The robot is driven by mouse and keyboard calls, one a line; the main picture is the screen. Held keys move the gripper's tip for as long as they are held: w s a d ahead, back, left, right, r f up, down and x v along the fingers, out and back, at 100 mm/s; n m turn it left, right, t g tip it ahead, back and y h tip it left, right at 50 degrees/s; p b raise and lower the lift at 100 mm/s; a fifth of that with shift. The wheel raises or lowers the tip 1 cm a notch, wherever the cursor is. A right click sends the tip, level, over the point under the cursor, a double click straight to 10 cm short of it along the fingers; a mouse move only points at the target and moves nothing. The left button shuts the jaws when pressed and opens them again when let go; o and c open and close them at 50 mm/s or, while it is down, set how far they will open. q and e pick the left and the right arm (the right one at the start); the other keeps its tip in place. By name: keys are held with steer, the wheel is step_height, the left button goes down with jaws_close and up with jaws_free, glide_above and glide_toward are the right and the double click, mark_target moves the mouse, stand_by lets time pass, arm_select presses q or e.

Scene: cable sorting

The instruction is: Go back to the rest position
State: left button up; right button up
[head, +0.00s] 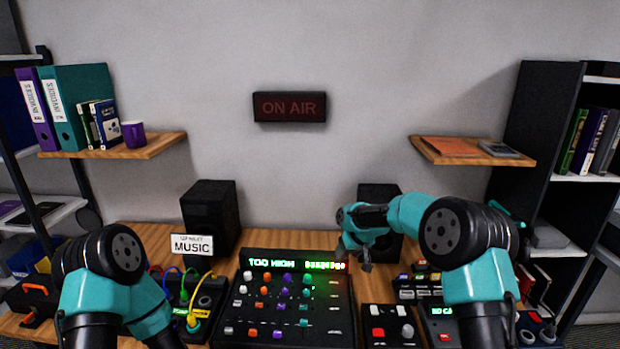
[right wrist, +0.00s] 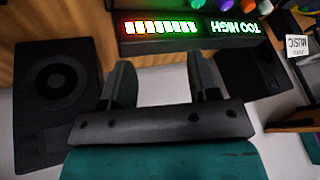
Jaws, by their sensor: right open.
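My right gripper (head: 364,262) hangs in the air at the right edge of the mixing console (head: 290,335), in front of the right speaker. In the right wrist view my right gripper (right wrist: 163,80) has its two fingers apart, with nothing between them. The console's lit display (right wrist: 188,27) shows just past the fingertips in that view, upside down. My left arm comes in at the lower left of the head view. Its gripper is out of the picture.
Two black speakers (head: 210,215) stand at the back of the wooden desk (head: 135,235). A MUSIC sign (head: 192,245) stands above colored cables (head: 193,320) at left. Small button panels (head: 388,325) sit at right. Wall shelves (head: 165,146) hang on both sides; the space above the console is clear.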

steer(key=s+d+f+m+t+h, duration=0.1)
steer(key=s+d+m, duration=0.3)
steer(key=d+m, duration=0.55)
steer(key=s+d+f+m+t, duration=0.1)
steer(key=s+d+m+t, duration=0.3)
steer(key=d, duration=1)
steer(key=s+d+f+m+g+h, duration=0.1)
steer(key=s+d+f+m, duration=0.15)
steer(key=d+m, duration=0.75)
steer(key=s+d+f+m+g+h, duration=0.1)
steer(key=s+d+f+m, duration=0.1)
steer(key=s+d+f, duration=0.4)
steer(key=s+d+f+m+h, duration=0.1)
steer(key=s+d+f+m, duration=0.1)
steer(key=s+d, duration=0.65)
steer(key=s+a+f+n+g, duration=0.2)
steer(key=s+a+f, duration=0.3)
steer(key=s+f, duration=0.5)
steer(key=s+a+f+n+g+y, duration=0.1)
steer(key=s+a+n, duration=0.1)
steer(key=a+n, duration=0.4)
steer(key=s+a+f+n+g+y, duration=0.1)
steer(key=s+a+n, duration=0.2)
steer(key=a+n, duration=0.4)
steer(key=s+a+f+n+g+y, duration=0.1)
steer(key=a+n, duration=0.5)
steer(key=a, duration=1.5)
steer(key=shift+s+f+n+g+y, duration=0.35)
steer(key=shift+s+g+y, duration=0.15)
steer(key=shift+s, duration=0.35)
